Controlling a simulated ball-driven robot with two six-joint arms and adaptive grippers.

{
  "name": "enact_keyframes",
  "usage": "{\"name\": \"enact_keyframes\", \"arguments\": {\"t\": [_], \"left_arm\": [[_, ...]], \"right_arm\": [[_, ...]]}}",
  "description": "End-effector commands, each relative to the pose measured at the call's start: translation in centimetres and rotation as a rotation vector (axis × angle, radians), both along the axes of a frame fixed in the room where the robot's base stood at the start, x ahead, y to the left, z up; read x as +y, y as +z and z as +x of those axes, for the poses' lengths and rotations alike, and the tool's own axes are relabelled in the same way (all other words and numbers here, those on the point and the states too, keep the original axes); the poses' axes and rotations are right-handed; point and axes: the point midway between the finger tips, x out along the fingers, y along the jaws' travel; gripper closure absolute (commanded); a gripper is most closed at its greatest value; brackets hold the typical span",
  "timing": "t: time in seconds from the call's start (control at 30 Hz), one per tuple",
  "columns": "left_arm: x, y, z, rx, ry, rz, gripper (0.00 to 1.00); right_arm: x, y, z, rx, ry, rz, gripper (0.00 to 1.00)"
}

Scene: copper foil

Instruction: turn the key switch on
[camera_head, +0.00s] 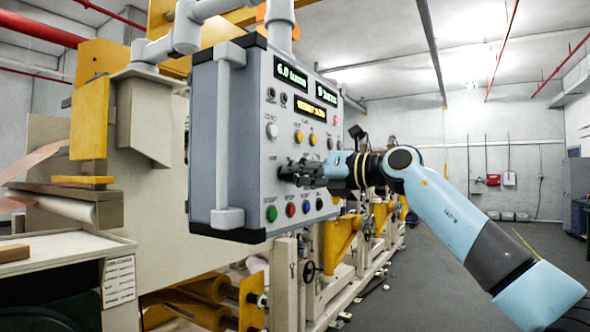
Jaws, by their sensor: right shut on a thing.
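A grey control box (240,125) hangs in the middle of the view, with lit displays, knobs and coloured buttons on its face. My right gripper (290,172) reaches in from the right and meets the left middle part of this face. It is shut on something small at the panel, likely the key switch. The gripper's fingers hide the switch, so its turned position cannot be seen. My left gripper is not in view.
A cream machine with copper foil (40,157) stands behind and left. Open grey floor (430,280) lies to the right.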

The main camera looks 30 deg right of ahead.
Motion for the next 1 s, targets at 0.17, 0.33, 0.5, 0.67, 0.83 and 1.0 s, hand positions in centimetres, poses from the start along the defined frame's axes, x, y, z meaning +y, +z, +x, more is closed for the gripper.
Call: {"name": "enact_keyframes", "arguments": {"t": [0.17,0.33,0.5,0.67,0.83,1.0], "left_arm": [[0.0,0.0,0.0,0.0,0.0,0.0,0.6],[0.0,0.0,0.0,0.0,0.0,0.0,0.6],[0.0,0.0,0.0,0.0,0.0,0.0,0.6],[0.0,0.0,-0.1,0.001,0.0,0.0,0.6],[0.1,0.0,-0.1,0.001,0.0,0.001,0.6],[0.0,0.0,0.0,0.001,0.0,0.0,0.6]], "right_arm": [[0.0,0.1,0.0,-0.002,-0.001,0.003,1.0],[0.0,0.1,0.0,-0.002,-0.001,0.002,0.87],[0.0,0.1,0.0,-0.001,0.0,0.002,0.72],[0.0,0.0,0.0,-0.001,-0.001,0.0,0.72],[-0.6,-0.1,-0.7,0.0,-0.003,-0.003,0.72],[-2.1,-0.2,-3.3,0.001,-0.004,-0.009,0.72]]}}
